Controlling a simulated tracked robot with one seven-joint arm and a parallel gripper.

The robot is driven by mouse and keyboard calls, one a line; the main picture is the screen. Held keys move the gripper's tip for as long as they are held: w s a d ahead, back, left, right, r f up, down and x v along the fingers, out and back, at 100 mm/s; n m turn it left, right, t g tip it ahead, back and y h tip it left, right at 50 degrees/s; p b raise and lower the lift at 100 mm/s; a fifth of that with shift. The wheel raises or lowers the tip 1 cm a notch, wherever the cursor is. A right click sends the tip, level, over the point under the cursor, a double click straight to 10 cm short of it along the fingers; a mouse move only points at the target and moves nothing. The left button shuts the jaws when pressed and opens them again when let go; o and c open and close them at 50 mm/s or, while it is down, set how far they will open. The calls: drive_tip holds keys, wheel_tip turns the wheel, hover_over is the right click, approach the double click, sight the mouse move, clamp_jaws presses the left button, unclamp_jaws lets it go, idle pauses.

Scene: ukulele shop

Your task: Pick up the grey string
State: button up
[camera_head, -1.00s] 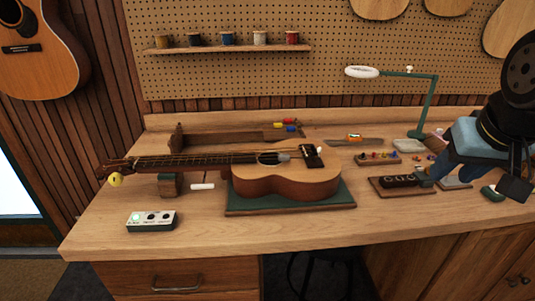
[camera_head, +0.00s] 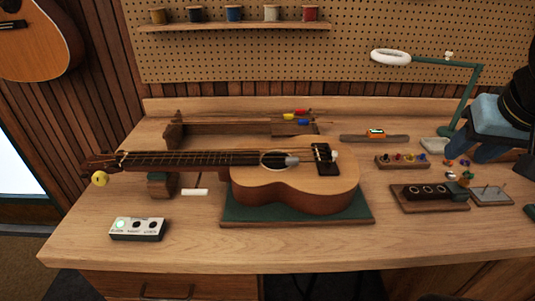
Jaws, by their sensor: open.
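I cannot single out a grey string for sure. A wooden rack (camera_head: 245,127) behind the ukulele holds thin strings with red, yellow and blue end tags (camera_head: 298,116). A small grey piece (camera_head: 291,160) lies at the sound hole of the ukulele (camera_head: 290,190), and a pale piece (camera_head: 335,154) sits by its bridge. The ukulele lies on a green mat (camera_head: 230,211), its neck on a support (camera_head: 160,186). My gripper (camera_head: 458,156) is open at the right, above the bench and apart from the ukulele and rack. The right frame edge cuts off part of my arm.
A green lamp (camera_head: 468,95), a peg tray (camera_head: 402,162), a dark holed block (camera_head: 425,194) and small parts crowd the right side. A tuner box (camera_head: 137,228) stands front left. Several spools (camera_head: 234,14) sit on the shelf. The front bench strip is clear.

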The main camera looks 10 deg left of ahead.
drive_tip(key=shift+o, duration=0.6)
drive_tip(key=shift+w, duration=0.1)
drive_tip(key=m+g, duration=0.6)
drive_tip(key=m, duration=0.9)
hover_over(291, 158)
wheel_tip(291, 158, down, 14)
drive_tip(key=shift+r, duration=0.15)
drive_tip(key=shift+c, duration=0.4)
clamp_jaws()
